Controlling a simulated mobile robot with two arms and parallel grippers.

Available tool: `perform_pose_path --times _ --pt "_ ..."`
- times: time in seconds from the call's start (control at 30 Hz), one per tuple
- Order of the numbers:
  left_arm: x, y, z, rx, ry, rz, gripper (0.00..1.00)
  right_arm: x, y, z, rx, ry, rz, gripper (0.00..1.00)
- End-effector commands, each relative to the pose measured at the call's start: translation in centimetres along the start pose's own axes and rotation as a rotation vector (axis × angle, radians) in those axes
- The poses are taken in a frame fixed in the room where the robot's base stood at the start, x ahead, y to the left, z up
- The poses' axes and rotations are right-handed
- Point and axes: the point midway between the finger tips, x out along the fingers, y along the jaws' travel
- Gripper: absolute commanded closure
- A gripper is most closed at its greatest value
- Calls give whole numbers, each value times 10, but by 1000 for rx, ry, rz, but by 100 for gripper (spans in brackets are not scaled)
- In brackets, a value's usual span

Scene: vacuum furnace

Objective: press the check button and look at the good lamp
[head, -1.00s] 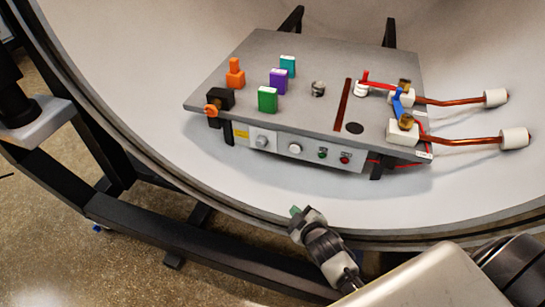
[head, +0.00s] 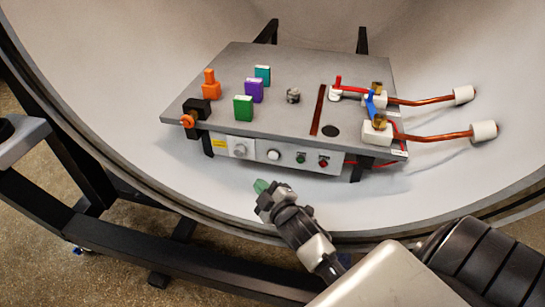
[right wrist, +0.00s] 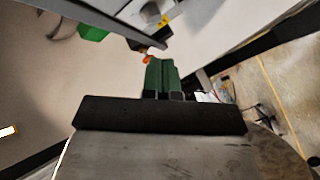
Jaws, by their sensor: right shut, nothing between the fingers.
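The grey box's front panel carries a silver knob (head: 239,150), a white round button (head: 273,155), a green lamp (head: 300,158) and a red lamp (head: 323,162). The labels are too small to read, and I cannot tell whether the lamps are lit. My right gripper (head: 262,186) is shut and empty, its green fingertips below and in front of the white button, apart from the panel. The shut fingertips also show in the right wrist view (right wrist: 161,76). My left gripper is not in view.
The box's grey top (head: 225,75) holds orange, teal, purple (head: 254,90) and green (head: 243,108) blocks. Copper rods with white ends (head: 484,131) stick out at the right. The curved furnace wall (head: 440,45) surrounds the box; its rim (head: 130,171) runs below.

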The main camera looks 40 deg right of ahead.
Motion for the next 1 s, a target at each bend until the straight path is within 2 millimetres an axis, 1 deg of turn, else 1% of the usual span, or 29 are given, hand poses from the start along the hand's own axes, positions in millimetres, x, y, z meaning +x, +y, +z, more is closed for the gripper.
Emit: perform_pose_path --times 0.37,0.5,0.7,1.0 --pt "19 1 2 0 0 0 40 37 26 28 -4 0 2 100" --pt "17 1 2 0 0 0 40 47 34 34 -1 0 0 100" --pt "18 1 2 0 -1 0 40 54 40 40 -1 0 1 100" --pt "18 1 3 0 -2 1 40 55 41 41 0 0 0 100"
